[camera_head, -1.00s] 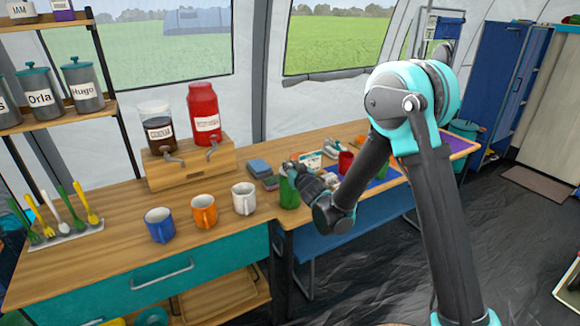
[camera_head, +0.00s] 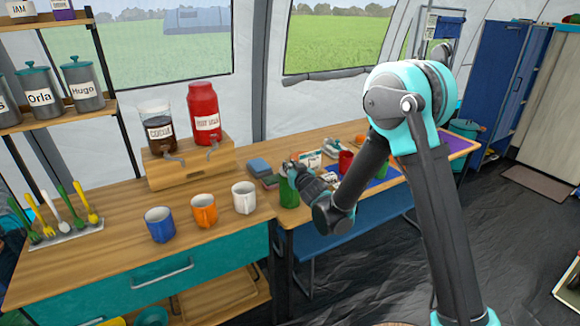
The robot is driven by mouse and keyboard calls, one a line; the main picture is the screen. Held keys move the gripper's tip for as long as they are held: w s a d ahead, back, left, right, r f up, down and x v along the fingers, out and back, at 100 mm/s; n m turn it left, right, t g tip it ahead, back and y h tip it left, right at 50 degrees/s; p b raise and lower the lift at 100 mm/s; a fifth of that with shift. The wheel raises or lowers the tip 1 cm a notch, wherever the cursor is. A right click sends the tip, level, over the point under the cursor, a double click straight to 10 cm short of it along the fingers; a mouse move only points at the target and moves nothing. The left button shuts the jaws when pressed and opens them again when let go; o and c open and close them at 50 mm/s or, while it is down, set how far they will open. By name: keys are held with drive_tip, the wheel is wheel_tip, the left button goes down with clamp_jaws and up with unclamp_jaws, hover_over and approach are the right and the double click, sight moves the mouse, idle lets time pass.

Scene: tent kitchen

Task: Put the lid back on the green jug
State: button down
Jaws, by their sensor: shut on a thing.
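The green jug (camera_head: 289,195) stands upright on the right-hand table, near its left end and just right of the white mug. My gripper (camera_head: 292,172) is at the jug's top, reaching in from the right. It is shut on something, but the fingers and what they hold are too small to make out. I cannot make out the lid, and I cannot tell whether anything rests on the jug's rim.
A white mug (camera_head: 244,197), an orange mug (camera_head: 203,210) and a blue mug (camera_head: 160,223) stand left of the jug. Blue folded cloths (camera_head: 259,168) lie behind it. A red mug (camera_head: 346,161) and small items stand to the right, behind my arm.

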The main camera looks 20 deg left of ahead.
drive_tip(key=c, duration=0.9)
unclamp_jaws()
drive_tip(key=shift+r, duration=0.1)
drive_tip(key=shift+r, duration=3.45)
clamp_jaws()
